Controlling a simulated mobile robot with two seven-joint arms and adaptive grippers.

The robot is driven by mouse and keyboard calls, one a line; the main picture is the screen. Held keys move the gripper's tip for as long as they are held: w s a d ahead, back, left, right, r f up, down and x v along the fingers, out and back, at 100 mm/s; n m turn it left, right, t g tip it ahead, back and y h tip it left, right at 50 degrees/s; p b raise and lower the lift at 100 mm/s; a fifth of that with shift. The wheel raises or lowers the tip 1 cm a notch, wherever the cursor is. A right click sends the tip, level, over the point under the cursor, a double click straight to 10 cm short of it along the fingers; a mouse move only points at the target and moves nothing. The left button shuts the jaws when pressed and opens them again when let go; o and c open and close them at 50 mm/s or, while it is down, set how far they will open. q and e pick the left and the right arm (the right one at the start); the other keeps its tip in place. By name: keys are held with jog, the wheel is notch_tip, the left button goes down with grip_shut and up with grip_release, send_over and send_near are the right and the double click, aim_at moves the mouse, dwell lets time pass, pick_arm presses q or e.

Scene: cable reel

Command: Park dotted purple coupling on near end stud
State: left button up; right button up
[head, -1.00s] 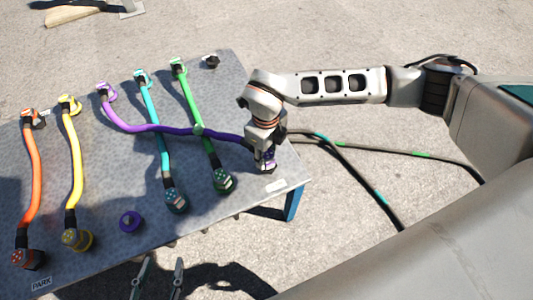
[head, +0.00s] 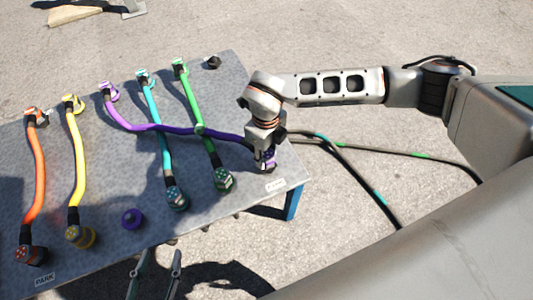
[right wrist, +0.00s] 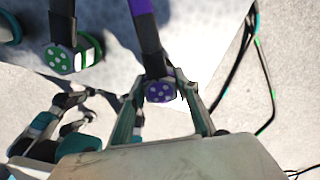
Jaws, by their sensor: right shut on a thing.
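The dotted purple coupling (head: 269,155) is at the near right corner of the grey panel, on the end of the purple cable (head: 172,129). My right gripper (head: 264,164) is shut on it. In the right wrist view the coupling (right wrist: 160,92) sits between the fingertips, its white-dotted face towards the camera. The coupling is beside the right-hand PARK label (head: 275,185). The near end stud is not visible there; the gripper and coupling cover that spot, so I cannot tell if they are joined. My left gripper (head: 157,272) is open and empty below the panel's near edge.
The panel (head: 110,170) also carries orange, yellow, cyan and green cables. The purple cable crosses the cyan and green ones. An empty purple socket (head: 133,218) is near the front edge. A dark stud (head: 212,62) is at the far right corner. Loose cables (head: 370,185) lie on the ground.

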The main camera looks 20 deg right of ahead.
jog(key=shift+f, duration=0.4)
dwell(0.4)
jog(key=o, duration=1.3)
jog(key=shift+f, duration=0.1)
notch_tip(320, 180, up, 12)
jog(key=shift+r, duration=0.1)
